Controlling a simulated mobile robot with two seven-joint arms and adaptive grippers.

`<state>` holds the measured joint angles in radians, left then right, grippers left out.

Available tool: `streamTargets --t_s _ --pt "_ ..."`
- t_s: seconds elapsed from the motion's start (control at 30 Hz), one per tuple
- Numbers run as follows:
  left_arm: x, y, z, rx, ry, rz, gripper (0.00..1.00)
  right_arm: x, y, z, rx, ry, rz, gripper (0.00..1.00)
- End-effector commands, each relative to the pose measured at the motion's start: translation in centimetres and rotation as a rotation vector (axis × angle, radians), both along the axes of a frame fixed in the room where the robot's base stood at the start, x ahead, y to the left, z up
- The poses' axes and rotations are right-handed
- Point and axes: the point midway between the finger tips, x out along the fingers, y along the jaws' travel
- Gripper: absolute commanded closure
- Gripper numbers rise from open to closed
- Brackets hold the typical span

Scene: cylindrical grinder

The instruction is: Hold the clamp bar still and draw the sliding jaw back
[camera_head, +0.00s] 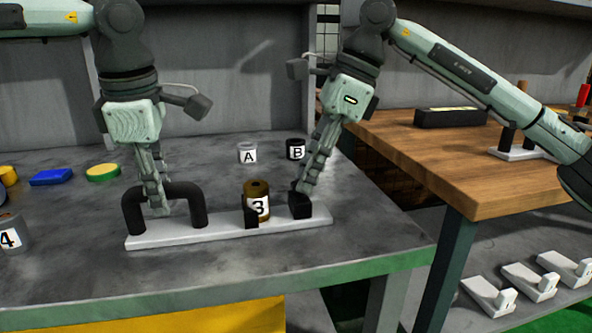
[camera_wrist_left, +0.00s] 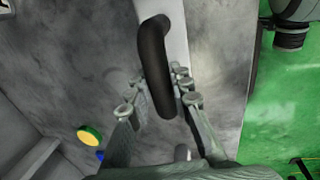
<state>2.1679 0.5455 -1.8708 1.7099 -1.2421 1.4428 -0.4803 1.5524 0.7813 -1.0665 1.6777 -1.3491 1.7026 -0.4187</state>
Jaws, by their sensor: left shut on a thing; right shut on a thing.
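The clamp bar (camera_head: 222,234) is a long white plate on the grey bench. A black arched handle (camera_head: 131,212) stands at its left end and shows in the left wrist view (camera_wrist_left: 154,50). My left gripper (camera_head: 160,207) is shut on this handle, its fingers on either side of it. A small black fixed jaw (camera_head: 251,217) stands mid-bar. A brown cylinder with a white label "3" (camera_head: 258,188) stands at it. The black sliding jaw (camera_head: 300,207) is at the right, with a visible gap to the cylinder. My right gripper (camera_head: 303,188) is shut on its top, tilted.
Cylinders labelled A (camera_head: 247,153) and B (camera_head: 295,150) stand behind the bar; a grey one labelled 4 (camera_head: 11,235) is at far left. Blue (camera_head: 51,177) and yellow-green (camera_head: 103,172) pieces lie left. A wooden table (camera_head: 450,160) adjoins the bench at right.

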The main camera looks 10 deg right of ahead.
Motion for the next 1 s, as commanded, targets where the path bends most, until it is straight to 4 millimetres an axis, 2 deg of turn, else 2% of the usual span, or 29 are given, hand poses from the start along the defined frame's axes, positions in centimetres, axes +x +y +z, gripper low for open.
streamTargets --t_s 0.13,0.17,0.3,0.67,0.77,1.0 --pt "0.1 0.4 0.0 0.005 0.001 0.006 1.00 0.1 -0.4 0.0 -0.007 0.000 -0.007 1.00" --pt "0.1 0.4 0.0 0.005 0.001 0.006 1.00 0.1 -0.4 0.0 -0.007 0.000 -0.008 0.68" --pt "0.1 0.4 0.0 0.006 0.001 0.006 1.00 0.1 -0.3 0.0 -0.006 0.000 -0.007 0.51" --pt "0.1 0.3 0.0 0.006 0.001 0.004 1.00 0.1 -0.3 0.3 -0.004 0.000 -0.005 0.51" --pt "0.1 0.3 0.0 0.006 0.001 0.003 1.00 0.0 -0.7 1.4 -0.002 -0.002 -0.004 0.51" --pt "0.0 0.3 0.0 0.006 0.001 0.003 1.00 -0.3 -2.5 6.0 -0.002 -0.003 -0.006 0.51"
